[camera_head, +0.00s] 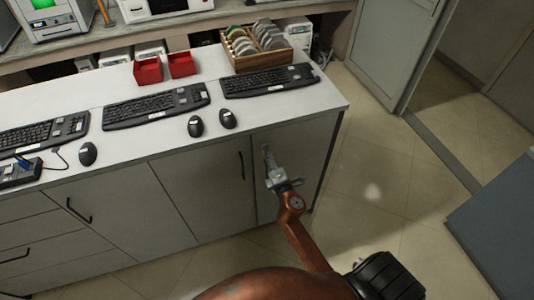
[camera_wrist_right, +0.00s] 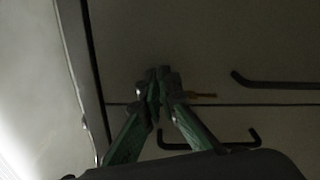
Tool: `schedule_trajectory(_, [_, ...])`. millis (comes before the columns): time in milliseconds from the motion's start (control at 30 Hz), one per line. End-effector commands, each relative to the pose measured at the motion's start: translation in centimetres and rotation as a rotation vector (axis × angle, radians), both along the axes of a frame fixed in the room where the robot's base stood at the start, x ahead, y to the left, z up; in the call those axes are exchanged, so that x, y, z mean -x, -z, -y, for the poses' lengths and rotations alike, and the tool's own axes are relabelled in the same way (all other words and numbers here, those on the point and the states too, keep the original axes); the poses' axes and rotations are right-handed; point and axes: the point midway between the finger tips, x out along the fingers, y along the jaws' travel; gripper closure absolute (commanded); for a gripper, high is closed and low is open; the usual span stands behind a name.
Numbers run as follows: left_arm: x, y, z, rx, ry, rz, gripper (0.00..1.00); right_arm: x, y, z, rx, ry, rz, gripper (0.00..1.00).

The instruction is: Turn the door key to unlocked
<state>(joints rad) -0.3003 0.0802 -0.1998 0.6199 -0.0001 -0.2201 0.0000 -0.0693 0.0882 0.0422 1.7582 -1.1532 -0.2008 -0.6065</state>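My right gripper (camera_head: 267,152) is low in front of the right-hand cabinet door (camera_head: 308,148), under the counter. In the right wrist view its green fingers (camera_wrist_right: 158,78) converge, with their tips very close together. A small brass-coloured piece (camera_wrist_right: 204,95), perhaps the door key, shows just right of the fingertips and is partly hidden by the right finger. I cannot tell whether the fingers grip it. No lock face or key position is readable in the dim view. My left gripper is not in view.
The white counter (camera_head: 180,85) above carries keyboards (camera_head: 155,106), mice (camera_head: 196,126) and red bins (camera_head: 148,71). Dark handles (camera_wrist_right: 275,83) lie on the cabinet fronts near the fingers. Floor (camera_head: 375,190) is free to the right, before a grey block (camera_head: 500,220).

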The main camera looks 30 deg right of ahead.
Motion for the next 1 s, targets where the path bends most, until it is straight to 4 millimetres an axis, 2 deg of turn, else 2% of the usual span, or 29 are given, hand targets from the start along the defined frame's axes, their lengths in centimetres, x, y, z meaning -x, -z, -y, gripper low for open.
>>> schedule_trajectory(200, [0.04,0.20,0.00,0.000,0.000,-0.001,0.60,0.01,0.12,0.02,-0.150,0.001,0.035,1.00])
schedule_trajectory(433, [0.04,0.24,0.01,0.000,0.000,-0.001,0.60,0.00,0.11,-0.01,-0.244,0.000,0.059,1.00])
schedule_trajectory(1000, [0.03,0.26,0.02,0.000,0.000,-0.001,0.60,-0.01,0.11,0.00,-0.287,0.000,0.069,1.00])
